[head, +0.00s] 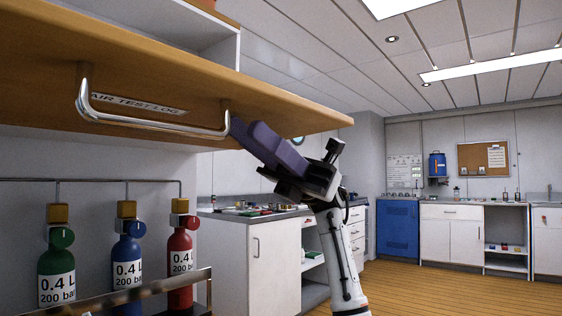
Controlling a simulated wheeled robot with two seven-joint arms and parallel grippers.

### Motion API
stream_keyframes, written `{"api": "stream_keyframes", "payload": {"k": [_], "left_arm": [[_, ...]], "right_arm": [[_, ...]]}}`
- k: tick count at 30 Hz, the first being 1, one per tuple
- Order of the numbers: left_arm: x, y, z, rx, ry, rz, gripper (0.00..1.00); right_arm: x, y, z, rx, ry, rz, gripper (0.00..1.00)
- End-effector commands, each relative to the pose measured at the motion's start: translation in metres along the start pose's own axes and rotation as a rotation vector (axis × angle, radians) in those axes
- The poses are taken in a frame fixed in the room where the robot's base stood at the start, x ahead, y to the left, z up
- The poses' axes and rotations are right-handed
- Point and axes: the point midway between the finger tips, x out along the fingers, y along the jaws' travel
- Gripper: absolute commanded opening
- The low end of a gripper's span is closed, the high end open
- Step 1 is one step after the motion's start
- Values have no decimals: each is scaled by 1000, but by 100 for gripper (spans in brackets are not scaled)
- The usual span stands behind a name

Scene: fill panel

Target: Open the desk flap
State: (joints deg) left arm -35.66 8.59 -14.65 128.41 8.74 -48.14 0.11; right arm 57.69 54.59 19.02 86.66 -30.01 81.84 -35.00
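The desk flap (50,125) is a wooden panel across the upper left of the head view. Its face is seen from below and carries an "AIR TEST LOG" label. A bent metal bar handle (165,127) is fixed to this face. My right gripper (238,132) reaches up from the lower right, with its purple fingers at the handle's right end. The fingers overlap in this view, so I cannot tell whether they grip the bar, touch it or stand just beside it. My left gripper is not in view.
Green (57,265), blue (127,258) and red (180,258) bottles stand below the flap, behind a metal rail (140,292). A white cabinet (258,262) with a cluttered top stands behind my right arm. Open wooden floor (440,297) lies to the right.

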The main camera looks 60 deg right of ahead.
Motion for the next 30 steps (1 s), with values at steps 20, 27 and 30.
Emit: {"api": "stream_keyframes", "payload": {"k": [20,27,30], "left_arm": [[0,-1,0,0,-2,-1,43],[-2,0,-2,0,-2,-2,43],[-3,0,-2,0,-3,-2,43]], "right_arm": [[-49,-3,4,-3,-10,-5,28],[-65,-5,3,-2,-5,-3,28],[-71,-5,2,-1,-4,-3,28]]}}
